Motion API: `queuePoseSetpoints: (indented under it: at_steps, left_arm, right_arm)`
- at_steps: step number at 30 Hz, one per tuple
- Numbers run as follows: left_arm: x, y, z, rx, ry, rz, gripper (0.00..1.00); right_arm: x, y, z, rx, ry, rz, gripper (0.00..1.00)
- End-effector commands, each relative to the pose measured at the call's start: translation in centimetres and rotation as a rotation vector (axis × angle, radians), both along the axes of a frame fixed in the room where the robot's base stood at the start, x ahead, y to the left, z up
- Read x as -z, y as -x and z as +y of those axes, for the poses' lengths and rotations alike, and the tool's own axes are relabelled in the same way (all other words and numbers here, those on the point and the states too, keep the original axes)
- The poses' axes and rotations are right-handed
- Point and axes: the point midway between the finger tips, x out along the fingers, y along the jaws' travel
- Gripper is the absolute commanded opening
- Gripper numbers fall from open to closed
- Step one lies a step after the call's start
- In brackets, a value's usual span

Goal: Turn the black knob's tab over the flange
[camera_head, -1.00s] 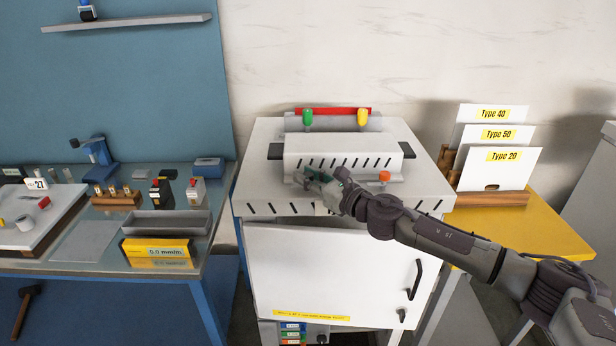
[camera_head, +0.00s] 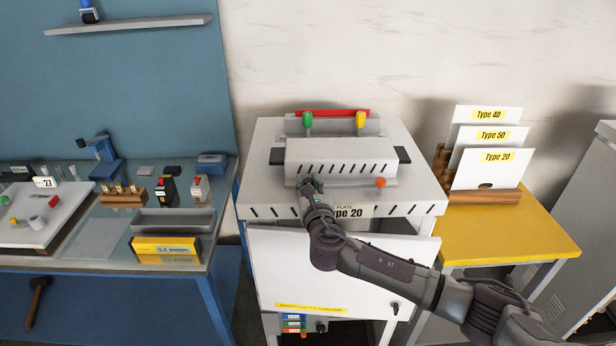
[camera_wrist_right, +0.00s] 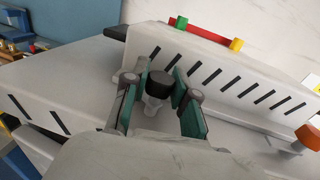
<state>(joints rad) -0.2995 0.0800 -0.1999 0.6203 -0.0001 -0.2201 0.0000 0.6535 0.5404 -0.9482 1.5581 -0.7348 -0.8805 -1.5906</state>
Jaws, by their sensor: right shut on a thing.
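The black knob (camera_wrist_right: 159,78) stands between my right gripper's fingers in the right wrist view, with a grey part beneath its dark top. My right gripper (camera_head: 308,185) is at the front left of the slotted white housing and hides the knob in the head view. In the right wrist view, my right gripper (camera_wrist_right: 153,92) has its green-padded fingers on either side of the knob, shut on it. The knob's tab and its position against the flange cannot be made out. My left gripper is not in view.
The white housing (camera_head: 340,152) rises just behind the knob. An orange knob (camera_head: 380,182) stands to the right. Green (camera_head: 308,120) and yellow (camera_head: 360,119) handles are at the back. The left bench (camera_head: 100,242) holds several parts.

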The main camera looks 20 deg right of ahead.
Motion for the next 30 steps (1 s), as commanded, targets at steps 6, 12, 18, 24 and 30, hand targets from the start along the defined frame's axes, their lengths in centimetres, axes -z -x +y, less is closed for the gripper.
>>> queuePoseSetpoints:
  at_steps: [6,12,18,24,30]
  left_arm:
    - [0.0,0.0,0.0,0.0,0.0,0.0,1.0]
    - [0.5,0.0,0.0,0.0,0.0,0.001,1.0]
    - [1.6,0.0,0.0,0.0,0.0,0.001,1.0]
    - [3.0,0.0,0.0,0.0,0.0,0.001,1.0]
    - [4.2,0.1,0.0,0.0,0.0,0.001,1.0]
  right_arm:
    - [0.1,0.0,0.3,0.207,-0.004,0.001,0.0]
    - [0.1,-0.1,0.3,0.398,-0.002,0.0,0.0]
    - [0.2,-0.1,0.2,0.584,-0.001,-0.001,0.0]
    - [0.3,-0.1,0.2,0.744,0.0,-0.002,0.0]
    - [0.2,-0.1,0.1,0.861,0.002,-0.002,0.0]
